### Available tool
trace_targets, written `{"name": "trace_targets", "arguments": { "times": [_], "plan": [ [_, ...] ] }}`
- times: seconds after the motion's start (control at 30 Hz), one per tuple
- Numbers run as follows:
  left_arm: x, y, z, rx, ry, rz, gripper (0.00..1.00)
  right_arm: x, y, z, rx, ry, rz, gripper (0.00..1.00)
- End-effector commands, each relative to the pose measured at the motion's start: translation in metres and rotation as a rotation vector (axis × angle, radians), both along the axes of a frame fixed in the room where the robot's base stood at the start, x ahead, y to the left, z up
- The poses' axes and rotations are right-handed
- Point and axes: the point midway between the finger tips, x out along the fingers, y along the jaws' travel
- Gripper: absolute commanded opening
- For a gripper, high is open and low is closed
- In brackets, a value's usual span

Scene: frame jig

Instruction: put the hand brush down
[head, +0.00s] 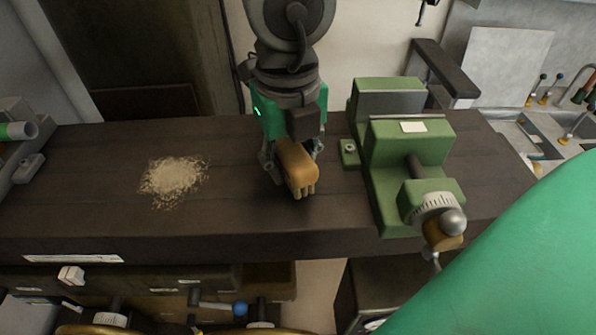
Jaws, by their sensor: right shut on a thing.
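The hand brush (298,168) has a tan wooden body with pale bristles at its lower end. My right gripper (294,160) is shut on it, with a finger on each side of the body. The brush is low over the dark workbench (110,218), near the middle of its top. I cannot tell whether the bristles touch the bench. My left gripper is not in view.
A pile of pale shavings (173,177) lies on the bench left of the brush. A green vise (392,160) stands close on the right. A grey fixture (22,150) is at the left end. Bare bench lies between the pile and the brush.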

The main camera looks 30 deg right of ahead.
Motion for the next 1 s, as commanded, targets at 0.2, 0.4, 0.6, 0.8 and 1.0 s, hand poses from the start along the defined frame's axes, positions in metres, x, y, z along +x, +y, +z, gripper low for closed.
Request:
{"name": "trace_targets", "arguments": {
  "times": [0.2, 0.4, 0.6, 0.8, 1.0],
  "plan": [
    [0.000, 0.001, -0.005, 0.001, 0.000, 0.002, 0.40, -0.002, -0.013, -0.030, 0.010, 0.001, -0.001, 0.00],
    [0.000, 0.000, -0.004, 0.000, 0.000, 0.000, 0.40, -0.002, -0.023, -0.031, 0.020, 0.001, -0.002, 0.00],
    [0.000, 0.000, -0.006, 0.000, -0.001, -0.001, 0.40, -0.001, -0.015, -0.035, 0.009, 0.004, -0.001, 0.30],
    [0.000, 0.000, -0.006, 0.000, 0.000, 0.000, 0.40, -0.002, -0.007, -0.034, 0.001, 0.008, -0.001, 0.47],
    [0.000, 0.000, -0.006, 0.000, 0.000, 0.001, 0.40, -0.002, -0.009, -0.034, 0.007, 0.005, -0.001, 0.47]
  ]
}}
